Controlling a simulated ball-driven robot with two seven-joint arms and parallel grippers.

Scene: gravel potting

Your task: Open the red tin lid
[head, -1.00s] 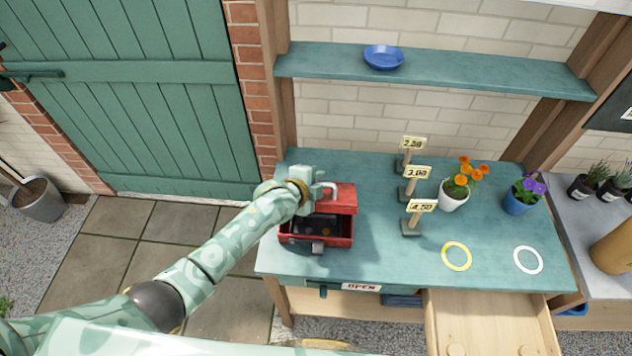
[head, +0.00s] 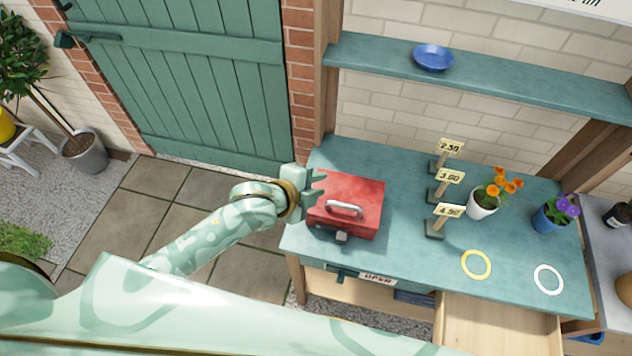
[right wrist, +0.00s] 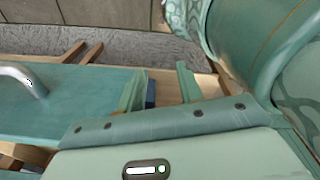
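The red tin (head: 345,205) sits at the left end of the teal bench. Its lid (head: 352,188) lies down over the tin, with a silver handle (head: 344,209) on it; the inside is hidden. A grey latch shows at the tin's front. My left gripper (head: 316,190) is at the tin's left edge, beside the lid and away from the handle. Its fingers look apart with nothing between them; contact with the lid is unclear. In the right wrist view my right gripper (right wrist: 162,88) has its two fingers apart and empty.
Several price signs (head: 450,178), a white pot of orange flowers (head: 482,204) and a blue pot (head: 549,217) stand right of the tin. A yellow ring (head: 476,264) and a white ring (head: 548,279) mark the bench. An open drawer (head: 497,325) juts out below.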

